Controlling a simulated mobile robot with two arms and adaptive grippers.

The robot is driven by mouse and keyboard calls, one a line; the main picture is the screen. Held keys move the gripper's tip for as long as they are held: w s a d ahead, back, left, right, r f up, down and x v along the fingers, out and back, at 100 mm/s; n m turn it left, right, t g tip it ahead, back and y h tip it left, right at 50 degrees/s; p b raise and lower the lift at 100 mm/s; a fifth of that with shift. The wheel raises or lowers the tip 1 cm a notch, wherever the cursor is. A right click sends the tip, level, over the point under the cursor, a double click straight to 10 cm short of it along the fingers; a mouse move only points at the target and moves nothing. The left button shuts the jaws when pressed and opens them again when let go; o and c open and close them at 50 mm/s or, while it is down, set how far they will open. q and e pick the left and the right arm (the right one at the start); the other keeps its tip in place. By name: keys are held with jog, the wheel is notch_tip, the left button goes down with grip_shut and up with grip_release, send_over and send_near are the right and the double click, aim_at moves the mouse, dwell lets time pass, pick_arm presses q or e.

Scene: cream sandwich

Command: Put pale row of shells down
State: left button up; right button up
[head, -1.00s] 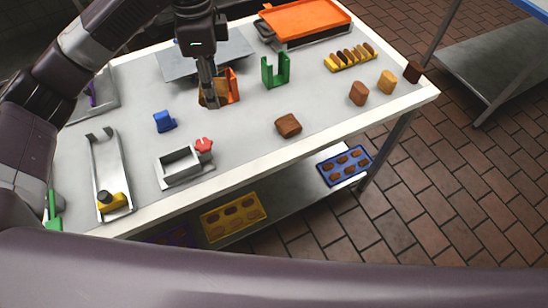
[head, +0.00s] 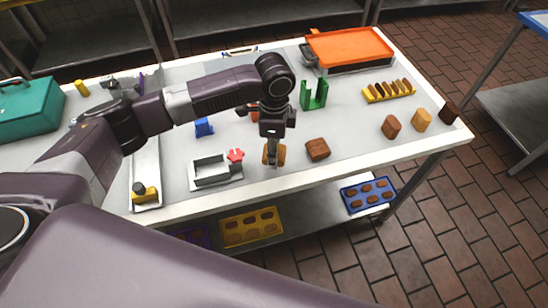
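My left gripper (head: 272,163) points down over the front middle of the table. It appears shut on a tan piece (head: 281,155), which shows on both sides of the fingers. This may be the pale row of shells, but its single shells are too small to tell. I cannot tell whether its underside touches the table. A brown block (head: 318,149) lies just to the right, apart from it. A yellow rack with a row of brown shells (head: 388,91) stands at the back right. My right gripper is not in view.
The table's front edge (head: 300,180) is close.

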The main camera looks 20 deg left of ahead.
pick_arm(q)
jog(key=shift+f+p, duration=0.35)
jog(key=shift+f, duration=1.95)
jog(key=shift+f, duration=0.15)
jog(key=o, duration=0.9)
jog(key=shift+o, duration=1.3)
notch_tip(320, 180, up, 12)
jog(key=b, duration=0.2)
jog(key=shift+f+b, duration=0.25)
jog(key=shift+b, duration=0.15)
jog(key=shift+r, duration=0.4)
